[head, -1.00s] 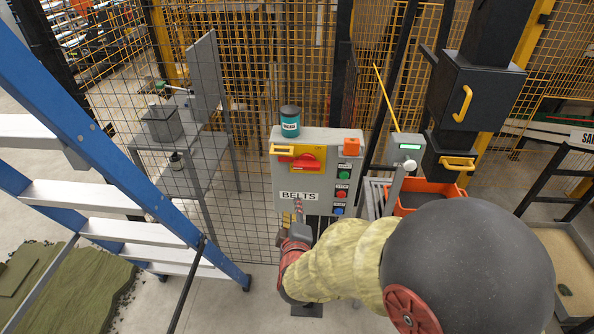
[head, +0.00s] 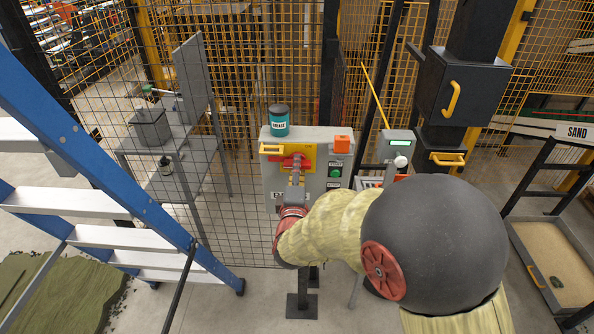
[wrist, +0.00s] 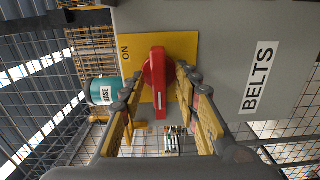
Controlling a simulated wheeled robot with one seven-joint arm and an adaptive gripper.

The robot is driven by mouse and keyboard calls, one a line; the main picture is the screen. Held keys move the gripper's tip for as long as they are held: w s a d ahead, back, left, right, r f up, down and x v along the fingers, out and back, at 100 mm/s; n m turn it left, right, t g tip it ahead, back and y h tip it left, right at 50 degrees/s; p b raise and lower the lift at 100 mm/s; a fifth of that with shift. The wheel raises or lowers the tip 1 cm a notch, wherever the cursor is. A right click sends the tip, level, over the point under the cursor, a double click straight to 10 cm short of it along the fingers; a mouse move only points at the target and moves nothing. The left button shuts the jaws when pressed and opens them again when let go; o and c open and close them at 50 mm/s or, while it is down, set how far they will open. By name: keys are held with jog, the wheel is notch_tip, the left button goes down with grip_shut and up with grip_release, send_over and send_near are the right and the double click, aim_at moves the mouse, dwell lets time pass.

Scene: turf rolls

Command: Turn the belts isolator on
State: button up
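The belts isolator is a red handle (head: 288,161) on a yellow plate (head: 308,153) on the grey panel box (head: 315,146). In the wrist view the red handle (wrist: 159,85) lies crosswise to the panel's upright, with the word ON on the plate (wrist: 185,42) above it in panel terms. The BELTS label (wrist: 257,78) is below the plate and partly hidden in the head view. My gripper (head: 295,178) is at the handle. In the wrist view my gripper (wrist: 160,78) is open, one finger on each side of the handle; contact is unclear.
A green button (head: 335,172) is close to my arm. Wire mesh stands behind; a blue ladder (head: 130,190) is at left.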

jog(key=shift+w, duration=0.15)
jog(key=shift+c, duration=0.8)
grip_shut()
